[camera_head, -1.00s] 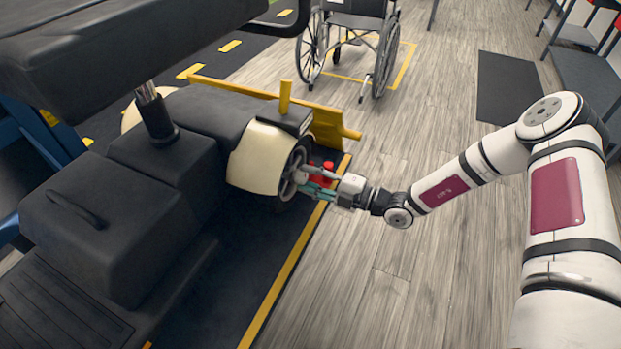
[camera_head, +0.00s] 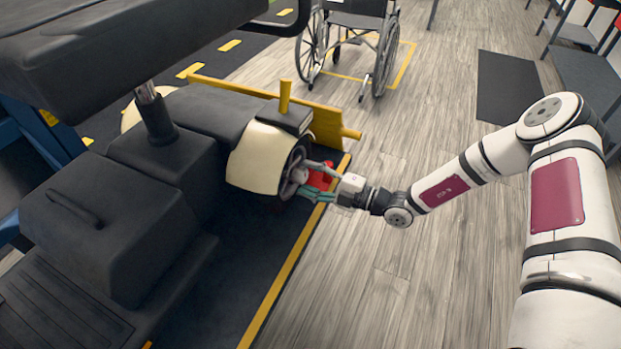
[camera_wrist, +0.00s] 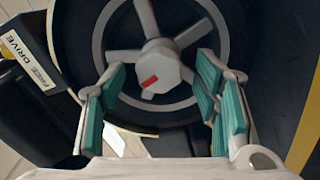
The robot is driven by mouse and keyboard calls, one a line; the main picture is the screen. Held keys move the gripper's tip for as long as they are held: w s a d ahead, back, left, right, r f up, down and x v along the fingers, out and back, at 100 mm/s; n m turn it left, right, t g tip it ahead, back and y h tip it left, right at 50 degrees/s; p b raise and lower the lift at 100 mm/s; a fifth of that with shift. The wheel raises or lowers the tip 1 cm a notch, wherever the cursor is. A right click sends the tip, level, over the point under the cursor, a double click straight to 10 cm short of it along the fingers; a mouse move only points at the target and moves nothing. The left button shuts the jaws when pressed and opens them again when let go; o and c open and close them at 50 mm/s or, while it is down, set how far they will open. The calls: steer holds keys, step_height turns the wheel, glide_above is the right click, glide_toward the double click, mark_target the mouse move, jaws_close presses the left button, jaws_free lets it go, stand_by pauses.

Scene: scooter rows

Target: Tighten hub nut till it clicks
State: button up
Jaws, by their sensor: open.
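The hub nut (camera_wrist: 160,62) is a pale grey faceted nut with a red mark on its face. It sits at the centre of the spoked wheel (camera_wrist: 70,40) in the wrist view. My gripper (camera_wrist: 163,72) is open, with teal-padded fingers on the left and right of the nut and visible gaps on both sides. How far the fingertips overlap the nut in depth is hard to tell. In the head view my gripper (camera_head: 313,181) faces the scooter's wheel (camera_head: 292,172) under a cream fender (camera_head: 258,158). The nut is small and unclear there.
A FREE/DRIVE label (camera_wrist: 31,58) is left of the wheel. A red object (camera_head: 321,174) sits close behind my gripper. A yellow bar (camera_head: 328,128) runs past the wheel. A wheelchair (camera_head: 352,50) stands farther back. Open wood floor (camera_head: 350,280) lies to the right.

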steer(key=v, duration=1.2)
steer(key=shift+r, duration=0.15)
